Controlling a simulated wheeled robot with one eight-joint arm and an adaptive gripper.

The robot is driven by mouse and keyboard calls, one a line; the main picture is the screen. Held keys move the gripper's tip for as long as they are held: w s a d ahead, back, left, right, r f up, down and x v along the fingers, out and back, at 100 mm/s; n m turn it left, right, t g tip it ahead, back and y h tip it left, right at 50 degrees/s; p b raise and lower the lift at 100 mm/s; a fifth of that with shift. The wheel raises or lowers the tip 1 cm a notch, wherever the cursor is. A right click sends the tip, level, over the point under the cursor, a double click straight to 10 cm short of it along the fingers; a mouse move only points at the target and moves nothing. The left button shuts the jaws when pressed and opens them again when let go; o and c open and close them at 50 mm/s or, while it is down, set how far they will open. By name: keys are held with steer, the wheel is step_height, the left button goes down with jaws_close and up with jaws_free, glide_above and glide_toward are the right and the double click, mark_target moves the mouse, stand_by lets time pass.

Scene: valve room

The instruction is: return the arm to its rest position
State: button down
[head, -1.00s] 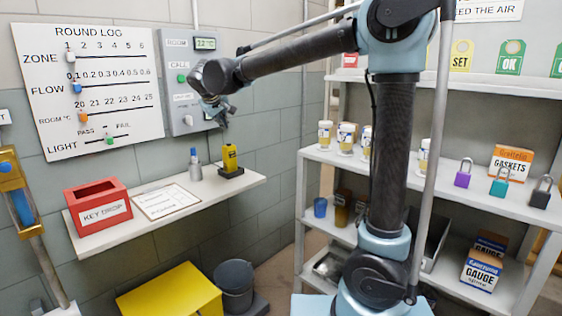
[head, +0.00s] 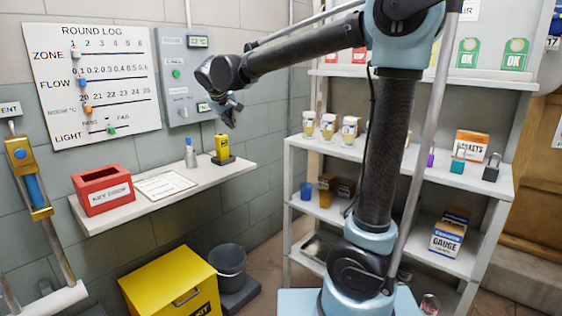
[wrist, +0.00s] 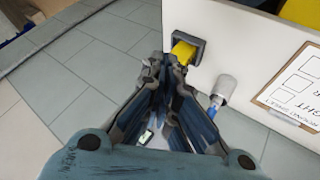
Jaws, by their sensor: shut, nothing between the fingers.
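My arm is raised and bent, with its upper link reaching left across the head view. My gripper (head: 229,112) hangs at the end of it, in front of the grey wall panel (head: 186,75) and above the wall shelf. In the wrist view my gripper (wrist: 165,75) has its fingers together with nothing between them. The yellow device (head: 222,147) on its dark base stands on the shelf below the gripper. It also shows just beyond the fingertips in the wrist view (wrist: 184,52), apart from them as far as I can tell.
The wall shelf (head: 215,172) holds a red key drop box (head: 103,190), a clipboard (head: 165,186) and a small bottle (head: 190,155). A yellow bin (head: 165,285) and dark bucket (head: 228,265) stand below. A white shelving unit (head: 430,175) with jars, padlocks and boxes stands behind my arm.

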steer(key=s+d+f+m+g, duration=0.1)
steer(key=s+d+f, duration=0.25)
steer(key=d, duration=0.65)
steer(key=s+d+f+m+g+h, duration=0.1)
steer(key=s+d+f+m, duration=0.2)
steer(key=d, duration=0.6)
steer(key=s+d+f+g, duration=0.25)
steer(key=s+d, duration=0.25)
steer(key=d, duration=0.5)
steer(key=s+d+f+m, duration=0.1)
steer(key=s+d+f, duration=0.2)
steer(key=s+f, duration=0.2)
steer(key=s+d+f+m+g+y, duration=0.1)
steer(key=s+d+f, duration=0.2)
steer(key=s+f, duration=0.3)
steer(key=s+d+f+m, duration=0.2)
steer(key=s+d+f, duration=0.1)
steer(key=s+f, duration=0.3)
steer(key=s, duration=0.2)
steer(key=shift+s+d+f+g, duration=0.2)
steer(key=shift+s+d+g, duration=0.05)
steer(key=shift+s+g, duration=0.1)
